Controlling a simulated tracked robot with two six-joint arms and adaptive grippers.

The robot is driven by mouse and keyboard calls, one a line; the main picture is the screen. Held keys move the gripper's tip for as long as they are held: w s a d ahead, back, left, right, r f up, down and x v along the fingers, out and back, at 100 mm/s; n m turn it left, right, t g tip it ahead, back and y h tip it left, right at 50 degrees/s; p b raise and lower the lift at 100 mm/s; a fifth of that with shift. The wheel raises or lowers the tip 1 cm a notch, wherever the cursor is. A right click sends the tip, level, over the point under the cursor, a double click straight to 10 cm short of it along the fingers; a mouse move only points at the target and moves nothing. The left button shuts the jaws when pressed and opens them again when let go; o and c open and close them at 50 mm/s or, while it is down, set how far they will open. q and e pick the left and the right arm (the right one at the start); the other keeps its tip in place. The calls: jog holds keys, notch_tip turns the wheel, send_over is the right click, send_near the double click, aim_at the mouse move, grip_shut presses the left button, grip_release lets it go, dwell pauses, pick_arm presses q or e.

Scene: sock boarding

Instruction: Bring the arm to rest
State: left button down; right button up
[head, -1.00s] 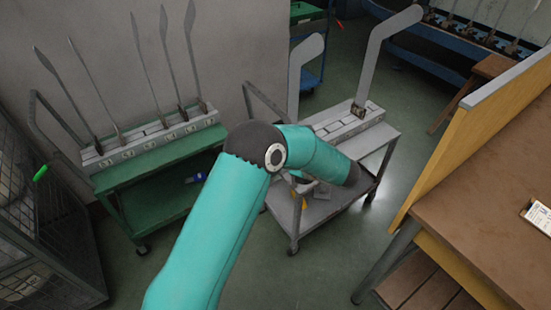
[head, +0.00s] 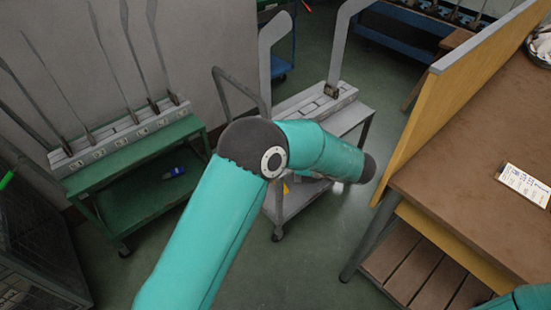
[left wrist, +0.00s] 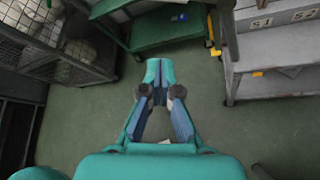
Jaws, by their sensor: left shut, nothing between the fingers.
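My left arm (head: 215,225) reaches up from the bottom of the head view and bends right at its dark elbow joint. Its gripper is hidden in that view. In the left wrist view my left gripper (left wrist: 159,93) has its fingertips together with nothing held between them, over bare green floor. A piece of my right arm (head: 525,300) shows at the lower right corner of the head view. Its gripper is out of view.
A green cart (head: 140,158) with several upright metal boards stands at left. A grey cart (head: 350,115) with two boards stands behind my left arm. A brown workbench (head: 450,180) with a yellow panel (head: 455,85) is at right. A wire cage (left wrist: 48,35) stands left.

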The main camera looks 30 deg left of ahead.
dwell(0.3)
pick_arm(q)
jog(key=s+d+f+n+g+h+p, duration=0.2)
jog(key=s+f+h, duration=0.2)
jog(key=s+f, duration=0.25)
jog(key=s+d+f+n+g+h+p, duration=0.1)
jog(key=s+d+f+n+g+h, duration=0.15)
jog(key=s+f, duration=0.4)
jog(key=s+d+f+n+t+h+p, duration=0.1)
jog(key=s+n+h, duration=0.4)
jog(key=n, duration=0.6)
jog(key=s+d+f+n+t+h+p, duration=0.2)
jog(key=s+d+f+n+h+p, duration=0.1)
jog(key=n, duration=0.9)
jog(key=s+d+f+h, duration=0.1)
jog(key=s+d+h, duration=0.1)
jog(key=s+d, duration=0.1)
jog(key=shift+s+p, duration=0.25)
jog(key=shift+p, duration=0.05)
